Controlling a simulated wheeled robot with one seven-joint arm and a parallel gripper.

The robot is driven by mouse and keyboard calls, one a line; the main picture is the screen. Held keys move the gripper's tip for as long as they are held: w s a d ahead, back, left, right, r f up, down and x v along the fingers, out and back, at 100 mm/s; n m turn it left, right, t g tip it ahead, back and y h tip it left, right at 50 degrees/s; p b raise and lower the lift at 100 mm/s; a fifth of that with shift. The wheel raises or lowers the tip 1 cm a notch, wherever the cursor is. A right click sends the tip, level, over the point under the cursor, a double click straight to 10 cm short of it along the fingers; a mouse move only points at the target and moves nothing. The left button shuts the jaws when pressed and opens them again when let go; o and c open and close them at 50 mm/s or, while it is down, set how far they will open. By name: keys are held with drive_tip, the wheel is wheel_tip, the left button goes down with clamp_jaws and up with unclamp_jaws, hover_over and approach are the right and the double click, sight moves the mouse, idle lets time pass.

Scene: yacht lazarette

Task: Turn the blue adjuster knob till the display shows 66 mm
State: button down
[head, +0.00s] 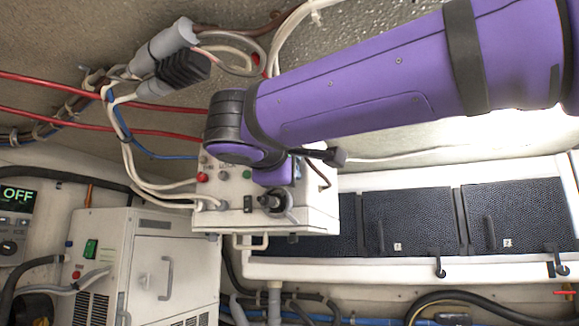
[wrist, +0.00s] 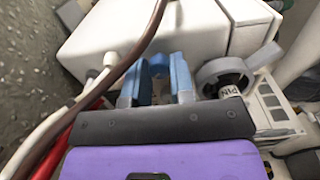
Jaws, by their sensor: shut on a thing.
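The blue adjuster knob (wrist: 160,64) shows in the wrist view against the white control box (wrist: 120,32). My gripper (wrist: 156,76) has its two blue fingers on either side of the knob and is shut on it. In the head view my purple wrist is in front of the white box (head: 322,215), and it hides the knob and the fingertips. A small bluish edge (head: 297,168) shows beside my wrist; I cannot tell whether it is the display. No mm reading can be read in either view.
A grey ring-shaped fitting with a lever (wrist: 228,76) is close right of my fingers. Brown and white cables (wrist: 118,82) pass close on the left. A separate unit at far left reads OFF (head: 18,195). Dark-fronted lockers (head: 408,220) stand to the right.

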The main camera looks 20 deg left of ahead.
idle(0.4)
drive_tip(key=c, duration=1)
unclamp_jaws()
drive_tip(key=shift+s, duration=0.1)
drive_tip(key=s, duration=0.7)
drive_tip(key=s+a, duration=0.1)
drive_tip(key=s, duration=0.2)
drive_tip(key=shift+s, duration=0.3)
